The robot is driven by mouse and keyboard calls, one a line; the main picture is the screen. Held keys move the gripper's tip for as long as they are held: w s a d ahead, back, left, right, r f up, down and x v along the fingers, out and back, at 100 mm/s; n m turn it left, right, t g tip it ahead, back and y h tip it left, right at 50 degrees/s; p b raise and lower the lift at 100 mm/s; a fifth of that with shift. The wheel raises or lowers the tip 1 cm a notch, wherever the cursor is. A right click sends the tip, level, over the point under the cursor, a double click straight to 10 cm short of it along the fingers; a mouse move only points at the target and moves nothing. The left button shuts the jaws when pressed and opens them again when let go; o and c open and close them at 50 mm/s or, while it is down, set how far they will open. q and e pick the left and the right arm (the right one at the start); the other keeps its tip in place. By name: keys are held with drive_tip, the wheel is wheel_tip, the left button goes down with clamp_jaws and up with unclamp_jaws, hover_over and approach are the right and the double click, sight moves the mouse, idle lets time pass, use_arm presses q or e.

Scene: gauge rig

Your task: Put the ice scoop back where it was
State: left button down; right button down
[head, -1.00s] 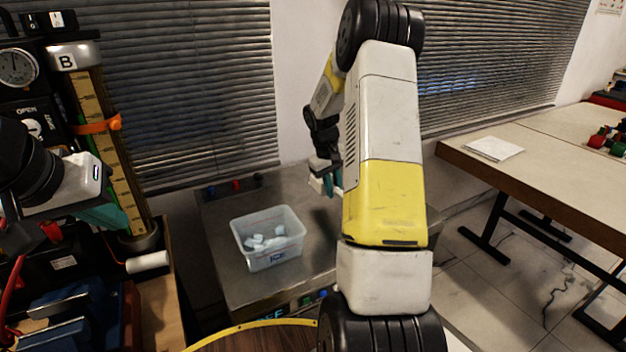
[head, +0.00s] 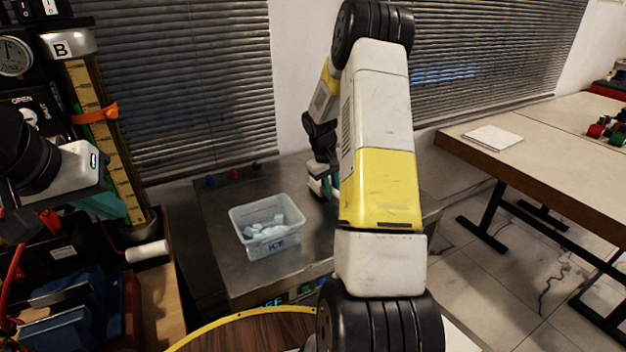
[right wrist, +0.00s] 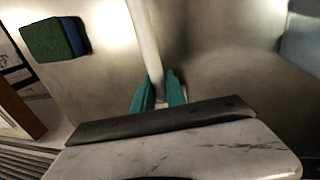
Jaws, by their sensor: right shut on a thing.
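My right gripper (head: 325,190) is low over the metal counter, to the right of the ice bin, partly hidden behind my own arm in the head view. In the right wrist view its teal fingertips (right wrist: 160,92) are shut on a long white piece, which looks like the handle of the ice scoop (right wrist: 146,40). The scoop's far end is out of that view, and I cannot tell whether it touches the counter. The clear ice bin (head: 246,244) holds several ice pieces. My left gripper (head: 112,207) is at the left by the gauge rig, its jaw opening unclear.
The metal counter (head: 225,265) has free room around the bin. A green and blue block (right wrist: 50,40) lies on it in the right wrist view. The gauge column marked B (head: 95,130) stands at left. A table with white paper (head: 493,137) is at right.

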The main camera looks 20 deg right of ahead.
drive_tip(key=shift+f, duration=0.65)
drive_tip(key=c, duration=1.3)
unclamp_jaws()
